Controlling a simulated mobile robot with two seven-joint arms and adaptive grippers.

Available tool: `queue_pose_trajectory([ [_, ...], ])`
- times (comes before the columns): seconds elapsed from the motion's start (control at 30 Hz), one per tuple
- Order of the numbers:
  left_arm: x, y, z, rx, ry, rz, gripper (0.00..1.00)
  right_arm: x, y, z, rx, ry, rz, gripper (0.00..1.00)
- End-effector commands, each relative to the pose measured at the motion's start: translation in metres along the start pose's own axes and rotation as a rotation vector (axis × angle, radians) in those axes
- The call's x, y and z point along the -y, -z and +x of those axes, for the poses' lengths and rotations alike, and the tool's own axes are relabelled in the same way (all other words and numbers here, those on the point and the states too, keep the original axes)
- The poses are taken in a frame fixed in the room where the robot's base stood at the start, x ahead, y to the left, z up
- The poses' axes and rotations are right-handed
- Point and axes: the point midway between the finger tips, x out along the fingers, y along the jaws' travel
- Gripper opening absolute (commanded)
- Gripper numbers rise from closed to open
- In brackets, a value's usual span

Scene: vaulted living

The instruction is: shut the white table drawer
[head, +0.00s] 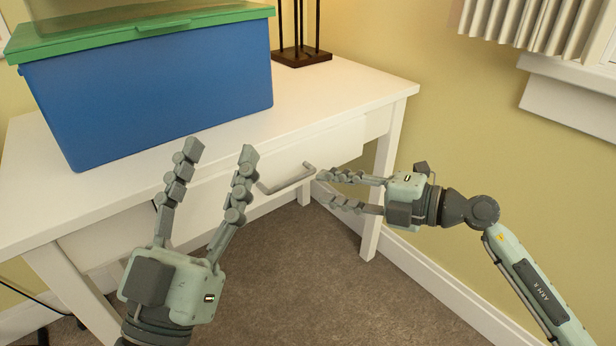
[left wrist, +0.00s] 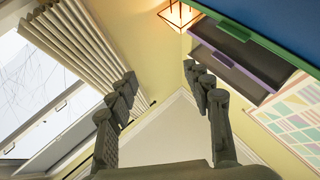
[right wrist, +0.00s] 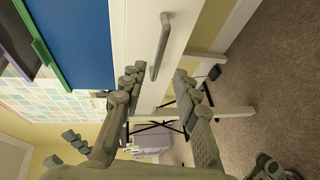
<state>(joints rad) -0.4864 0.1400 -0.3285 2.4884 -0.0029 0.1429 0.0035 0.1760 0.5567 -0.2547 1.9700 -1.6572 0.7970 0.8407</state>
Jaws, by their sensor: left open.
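The white table (head: 345,90) stands against the wall. Its drawer front (head: 335,148) is below the tabletop, with a grey bar handle (head: 287,180); how far the drawer stands out is hard to tell. My right gripper (head: 324,187) is open, its fingers pointing left at the handle's right end. In the right wrist view the handle (right wrist: 161,47) lies just beyond the gap between the fingertips, with nothing gripped. My left gripper (head: 221,151) is open and empty, fingers pointing up, in front of the table's front side and partly covering the drawer area.
A blue box (head: 160,90) with a green lid rim (head: 130,33) sits on the tabletop's left. Brown carpet (head: 310,260) lies below. A table leg (head: 383,185) and the wall baseboard (head: 430,275) are near my right arm.

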Motion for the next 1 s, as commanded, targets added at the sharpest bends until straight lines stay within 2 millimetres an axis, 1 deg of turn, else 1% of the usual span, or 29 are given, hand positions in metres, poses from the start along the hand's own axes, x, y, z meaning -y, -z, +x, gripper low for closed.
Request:
queue_pose_trajectory([
  [0.3,0.002,0.009,-0.001,-0.070,0.002,0.004,0.51,-0.002,0.000,0.050,-0.001,-0.006,0.004,0.31],
  [0.4,0.002,0.013,-0.001,-0.095,0.002,0.006,0.51,-0.002,0.000,0.062,0.000,-0.006,0.005,0.31],
  [0.57,0.003,0.017,-0.001,-0.117,0.002,0.008,0.51,-0.001,0.000,0.072,0.000,-0.004,0.005,0.31],
  [0.8,0.003,0.018,-0.001,-0.121,0.002,0.008,0.51,-0.002,0.000,0.073,0.000,-0.005,0.005,0.31],
  [0.83,0.003,0.018,-0.001,-0.121,0.002,0.008,0.51,-0.002,0.000,0.073,0.001,-0.005,0.006,0.29],
  [0.87,0.003,0.018,-0.001,-0.121,0.002,0.008,0.51,-0.002,0.000,0.073,0.001,-0.005,0.006,0.26],
  [1.0,0.003,0.018,-0.001,-0.121,0.002,0.008,0.51,-0.002,0.000,0.073,0.001,-0.005,0.006,0.08],
])
